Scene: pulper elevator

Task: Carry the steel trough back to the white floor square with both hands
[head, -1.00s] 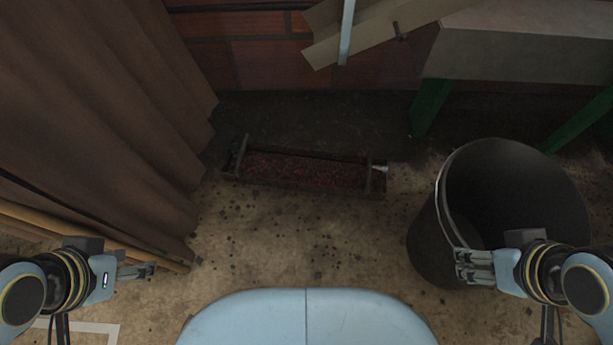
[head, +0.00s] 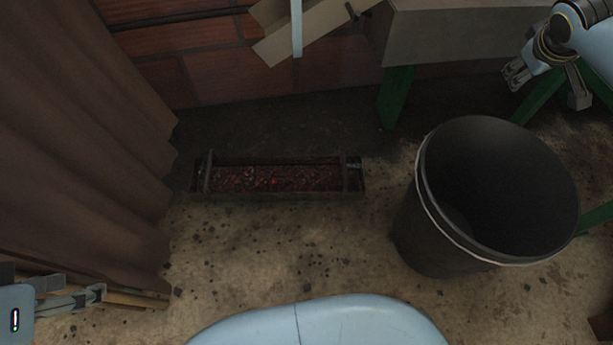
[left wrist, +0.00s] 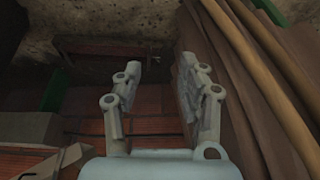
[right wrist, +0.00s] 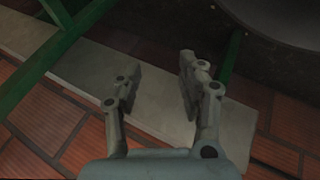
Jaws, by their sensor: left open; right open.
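The steel trough (head: 285,196) lies long side across on the floor by the brick wall in the head view. It has a dark handle bar near each end and holds dark red, lumpy stuff. A dark reddish strip at the top of the left wrist view may be its edge. My left gripper (head: 98,293) is open and empty at the lower left, in front of the curtain and apart from the trough. My right gripper (head: 512,75) is open and empty at the upper right, beyond the bin and far from the trough. The white floor square is not in view.
A large black bin (head: 425,225) stands right of the trough. A brown curtain (head: 80,140) hangs at the left. A pale block (head: 450,40) on green legs (head: 396,97) and a tilted board (head: 310,30) are at the back. Bare floor (head: 270,250) lies before the trough.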

